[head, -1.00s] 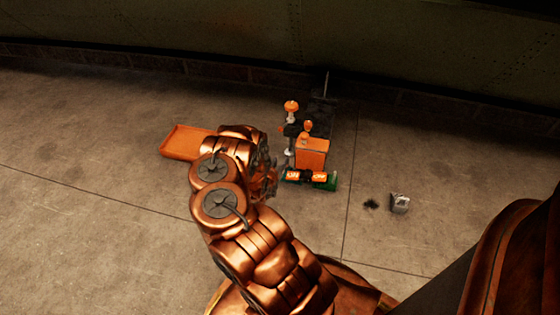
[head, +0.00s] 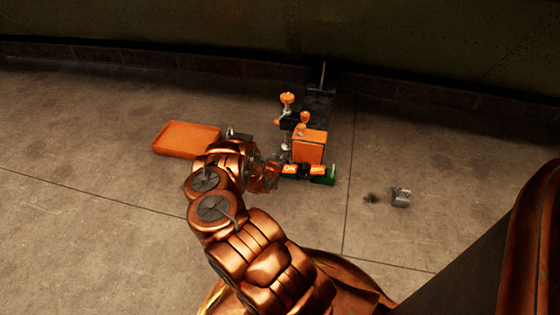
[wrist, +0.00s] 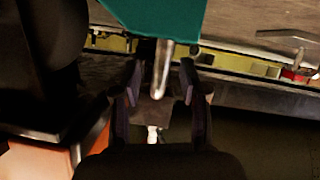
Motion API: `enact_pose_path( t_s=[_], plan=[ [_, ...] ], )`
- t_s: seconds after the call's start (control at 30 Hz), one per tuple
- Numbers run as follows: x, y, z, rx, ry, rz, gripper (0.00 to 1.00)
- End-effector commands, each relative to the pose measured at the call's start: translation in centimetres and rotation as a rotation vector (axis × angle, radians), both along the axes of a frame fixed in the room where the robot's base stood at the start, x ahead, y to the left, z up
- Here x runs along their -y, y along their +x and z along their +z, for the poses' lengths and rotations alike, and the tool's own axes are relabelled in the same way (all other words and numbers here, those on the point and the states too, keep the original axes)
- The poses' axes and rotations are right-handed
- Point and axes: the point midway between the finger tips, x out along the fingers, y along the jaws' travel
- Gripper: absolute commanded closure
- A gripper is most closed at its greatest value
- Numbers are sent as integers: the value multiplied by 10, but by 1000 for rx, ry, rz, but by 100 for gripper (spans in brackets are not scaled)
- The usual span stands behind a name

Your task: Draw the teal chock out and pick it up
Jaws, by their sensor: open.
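The teal chock (wrist: 152,14) shows as a flat teal block at the top of the wrist view, cut off by the frame edge. A rounded metal pin (wrist: 162,70) hangs below it, between the fingers of my gripper (wrist: 160,82). The fingers are open, one on each side of the pin, with the teal block beyond their tips. I cannot tell whether they touch the pin. In the head view my gripper (head: 268,174) is left of the orange box, largely hidden by my wrist. I cannot make out the teal chock there.
An orange tray (head: 186,139) lies on the floor at left. An orange box (head: 309,146) stands with orange-knobbed posts (head: 287,98) beside it and a green-ended item (head: 323,178) in front. A small grey block (head: 400,197) lies at right. The floor between is mostly clear.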

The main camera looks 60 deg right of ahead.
Motion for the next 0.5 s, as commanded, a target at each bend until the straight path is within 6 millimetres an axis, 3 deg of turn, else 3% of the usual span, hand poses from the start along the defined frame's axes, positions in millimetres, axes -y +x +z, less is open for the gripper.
enact_pose_path(
  t_s=[0.33,0.5],
  plan=[
    [2,0,0,1,-1,-1,58],
    [2,0,0,1,-1,-1,76]
  ],
)
